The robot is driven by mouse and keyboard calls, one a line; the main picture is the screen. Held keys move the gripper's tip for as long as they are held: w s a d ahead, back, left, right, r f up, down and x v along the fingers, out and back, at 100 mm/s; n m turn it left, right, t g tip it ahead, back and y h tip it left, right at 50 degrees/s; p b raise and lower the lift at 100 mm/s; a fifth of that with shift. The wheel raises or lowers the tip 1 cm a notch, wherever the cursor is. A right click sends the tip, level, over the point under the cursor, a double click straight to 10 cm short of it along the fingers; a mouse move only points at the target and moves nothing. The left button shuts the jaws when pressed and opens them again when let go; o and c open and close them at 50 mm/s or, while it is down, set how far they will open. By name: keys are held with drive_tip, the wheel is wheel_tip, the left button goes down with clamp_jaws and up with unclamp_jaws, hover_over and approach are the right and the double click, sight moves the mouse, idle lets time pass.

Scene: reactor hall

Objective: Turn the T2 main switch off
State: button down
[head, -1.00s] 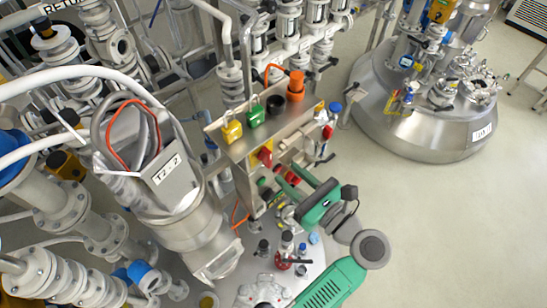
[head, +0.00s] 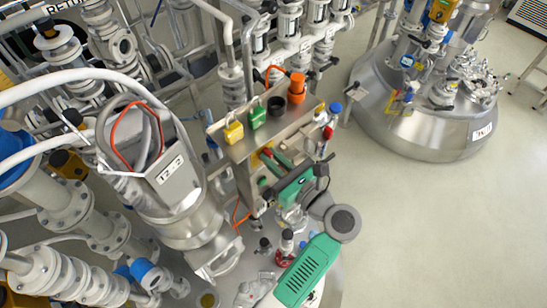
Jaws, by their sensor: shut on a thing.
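The metal switch panel (head: 240,158) stands in the middle of the head view, above the vessel lid. A red switch handle (head: 266,153) shows on its front face, partly covered by my gripper. My gripper (head: 272,158) reaches the panel from the lower right, with its fingertips at the red handle. The jaws are shut on the handle, though the contact itself is small and partly hidden. The green hand (head: 296,189) hides the lower right of the panel front. I cannot read the switch's label or its exact angle.
A yellow padlock (head: 233,132), a green padlock (head: 257,116) and an orange part (head: 297,88) sit on top of the panel. The T2.2 unit (head: 172,178) and pipes crowd the left. A steel vessel (head: 430,130) stands at right. Floor (head: 440,240) is clear at lower right.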

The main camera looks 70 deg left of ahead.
drive_tip(key=shift+n, duration=0.3)
drive_tip(key=n, duration=0.3)
drive_tip(key=shift+s+d+n, duration=0.15)
drive_tip(key=shift+s+n, duration=0.15)
drive_tip(key=shift+n, duration=0.1)
drive_tip(key=n+b, duration=0.2)
drive_tip(key=n, duration=0.1)
drive_tip(key=f+n+b, duration=0.1)
drive_tip(key=n+b, duration=0.1)
drive_tip(key=n, duration=0.1)
drive_tip(key=n+b, duration=0.2)
drive_tip(key=n, duration=0.1)
drive_tip(key=shift+s+d+f+n, duration=0.15)
drive_tip(key=shift+s+f+n, duration=0.05)
drive_tip(key=shift+s+n, duration=0.2)
drive_tip(key=shift+n+b, duration=1.45)
drive_tip(key=shift+n, duration=0.35)
drive_tip(key=c, duration=1.5)
unclamp_jaws()
drive_tip(key=shift+o, duration=0.2)
drive_tip(key=shift+d, duration=0.1)
